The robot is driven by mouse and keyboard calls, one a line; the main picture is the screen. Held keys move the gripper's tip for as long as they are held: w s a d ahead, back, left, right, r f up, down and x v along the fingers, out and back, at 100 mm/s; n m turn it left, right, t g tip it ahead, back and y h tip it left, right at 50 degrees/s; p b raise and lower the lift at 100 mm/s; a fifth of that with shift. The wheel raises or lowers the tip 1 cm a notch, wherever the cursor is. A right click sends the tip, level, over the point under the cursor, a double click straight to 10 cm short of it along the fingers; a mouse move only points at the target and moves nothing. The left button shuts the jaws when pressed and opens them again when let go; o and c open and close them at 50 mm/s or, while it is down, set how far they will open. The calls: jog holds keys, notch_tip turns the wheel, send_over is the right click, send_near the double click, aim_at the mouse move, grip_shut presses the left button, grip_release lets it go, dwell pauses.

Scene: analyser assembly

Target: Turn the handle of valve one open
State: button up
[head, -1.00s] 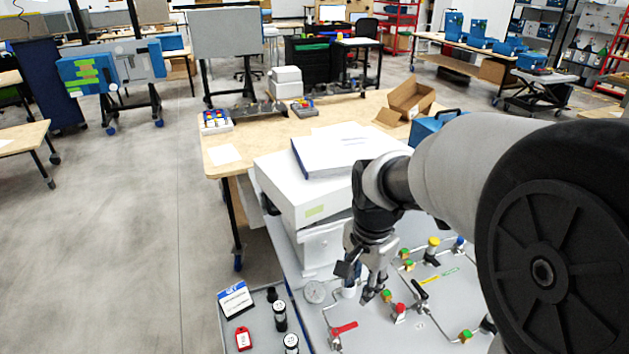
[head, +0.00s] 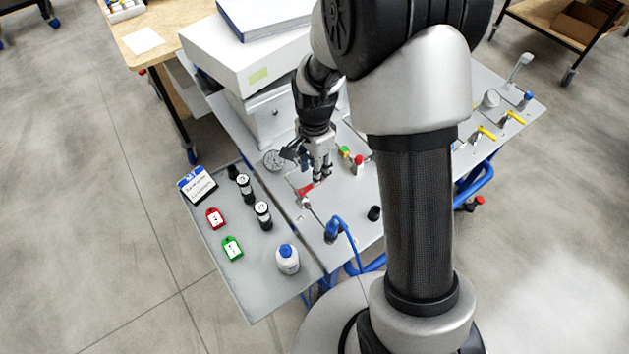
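A valve with a red lever handle (head: 305,190) stands on the left part of the grey panel table. No label is readable on it, so I cannot tell whether it is valve one. My gripper (head: 320,178) points down just to the upper right of this red handle, very close to it in the picture. I cannot tell whether it touches the handle. The fingers are small, and their gap is not clear. Another red-topped fitting (head: 358,161) stands to the right, beside a green and yellow one (head: 344,152). My arm hides the middle of the panel.
A grey side tray (head: 255,290) holds a sign (head: 197,185), red (head: 215,218) and green (head: 232,248) tags, dark cylinders and a white bottle with a blue cap (head: 288,259). A white box (head: 245,65) stands behind my gripper. Yellow-handled valves (head: 487,133) are at right.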

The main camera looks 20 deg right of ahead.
aim_at(310, 187)
notch_tip(310, 187, down, 5)
jog(key=shift+f+b, duration=0.1)
jog(key=shift+b, duration=0.5)
jog(key=shift+c, duration=0.5)
grip_shut()
